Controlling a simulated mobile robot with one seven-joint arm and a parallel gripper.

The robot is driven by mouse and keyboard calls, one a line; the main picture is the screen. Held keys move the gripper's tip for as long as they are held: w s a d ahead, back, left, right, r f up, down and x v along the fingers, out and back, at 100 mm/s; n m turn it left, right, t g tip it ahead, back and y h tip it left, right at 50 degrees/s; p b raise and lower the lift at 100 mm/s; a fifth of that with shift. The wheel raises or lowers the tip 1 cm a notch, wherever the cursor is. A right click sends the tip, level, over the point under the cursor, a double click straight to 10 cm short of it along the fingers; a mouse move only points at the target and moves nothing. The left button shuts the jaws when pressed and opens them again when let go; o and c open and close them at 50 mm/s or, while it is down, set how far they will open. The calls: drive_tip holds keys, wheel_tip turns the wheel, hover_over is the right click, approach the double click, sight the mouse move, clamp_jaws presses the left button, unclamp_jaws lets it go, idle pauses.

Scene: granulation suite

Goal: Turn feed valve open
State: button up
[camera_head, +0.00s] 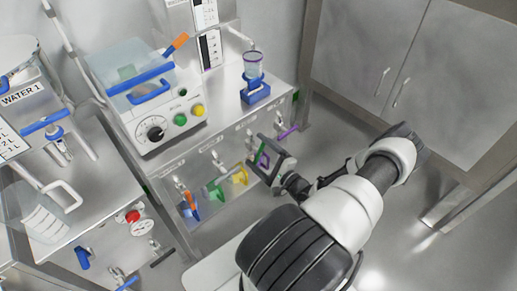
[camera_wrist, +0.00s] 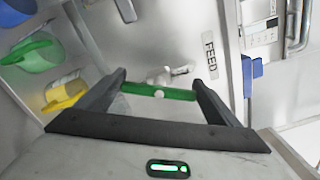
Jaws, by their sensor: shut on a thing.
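The feed valve's green bar handle (camera_wrist: 158,92) shows in the wrist view, with a pale round hub at its middle. The FEED label (camera_wrist: 210,54) is on the metal panel to its right. My gripper (camera_wrist: 160,88) is shut on the handle, with one finger at each end of the bar. The bar lies straight across between the fingers. In the head view, my gripper (camera_head: 262,153) is at the front panel below the bench's right part, and only a small green piece of the handle (camera_head: 261,150) shows there. The valve body is mostly hidden.
Blue, green (camera_head: 215,190) and yellow (camera_head: 239,175) scoops hang from the panel left of my gripper. A purple one (camera_head: 288,131) hangs beyond it. A machine with knob and buttons (camera_head: 155,130) and a beaker on a blue stand (camera_head: 255,92) stand above. Cabinets (camera_head: 400,60) are at right.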

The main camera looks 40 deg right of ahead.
drive_tip(key=n+p, duration=0.1)
drive_tip(key=n, duration=0.1)
drive_tip(key=n+p, duration=0.1)
drive_tip(key=n, duration=0.2)
drive_tip(key=shift+a+f, duration=0.1)
drive_tip(key=shift+f, duration=0.1)
drive_tip(key=shift+n, duration=0.4)
drive_tip(key=o, duration=0.9)
drive_tip(key=shift+s, duration=0.1)
drive_tip(key=s, duration=0.5)
drive_tip(key=s+d, duration=0.1)
drive_tip(key=s, duration=0.5)
drive_tip(key=s+p, duration=0.1)
drive_tip(key=s, duration=0.5)
drive_tip(key=shift+s+d, duration=0.15)
drive_tip(key=shift+d, duration=0.1)
